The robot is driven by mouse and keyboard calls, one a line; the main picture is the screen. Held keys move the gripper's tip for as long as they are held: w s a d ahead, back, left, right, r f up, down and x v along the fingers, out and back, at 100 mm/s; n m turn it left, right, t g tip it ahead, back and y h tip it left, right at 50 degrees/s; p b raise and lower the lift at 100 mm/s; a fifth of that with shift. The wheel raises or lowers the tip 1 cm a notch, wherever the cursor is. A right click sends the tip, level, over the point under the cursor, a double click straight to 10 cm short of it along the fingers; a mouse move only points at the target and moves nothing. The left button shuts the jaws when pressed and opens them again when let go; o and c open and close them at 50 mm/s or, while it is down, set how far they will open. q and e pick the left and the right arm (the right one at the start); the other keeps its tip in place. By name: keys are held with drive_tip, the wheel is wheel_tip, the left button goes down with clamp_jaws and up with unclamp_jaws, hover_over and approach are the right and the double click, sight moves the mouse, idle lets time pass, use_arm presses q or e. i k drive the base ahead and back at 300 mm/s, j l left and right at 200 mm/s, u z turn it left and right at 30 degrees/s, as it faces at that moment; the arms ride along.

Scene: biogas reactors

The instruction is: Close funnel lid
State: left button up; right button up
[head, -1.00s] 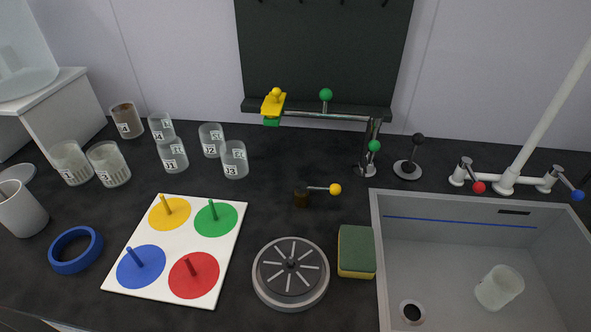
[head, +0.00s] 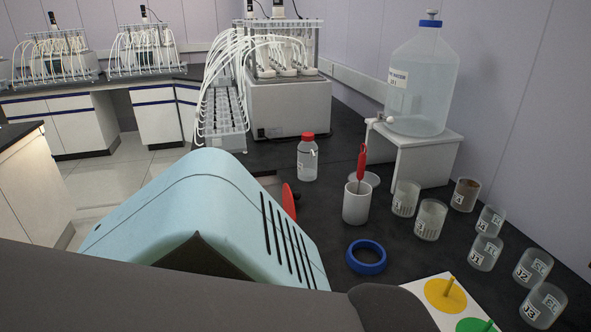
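I cannot pick out a funnel or its lid for certain. A large light-blue housing (head: 205,200) with dark vent slots fills the lower left of the head view. Its near lower part is hidden by a dark grey shape across the bottom, probably my own arm. A red disc-like part (head: 289,201) shows edge-on just past the housing's right side, with a small dark knob beside it. Whether it belongs to the housing I cannot tell. Neither gripper is visible.
A white cup (head: 356,204) with a red-handled tool, a red-capped bottle (head: 307,160), a blue ring (head: 366,257) and several labelled beakers stand on the dark bench. A large bottle (head: 421,80) sits on a white stand. Tubed reactor equipment (head: 287,105) is at the back.

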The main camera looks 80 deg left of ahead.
sight(288, 204)
drive_tip(key=k, duration=0.7)
drive_tip(key=u, duration=2.65)
drive_tip(key=i+j, duration=0.4)
drive_tip(key=i, duration=0.15)
drive_tip(key=i+j, duration=0.35)
drive_tip(key=i, duration=0.25)
drive_tip(key=z, duration=1.85)
drive_tip(key=j, duration=0.1)
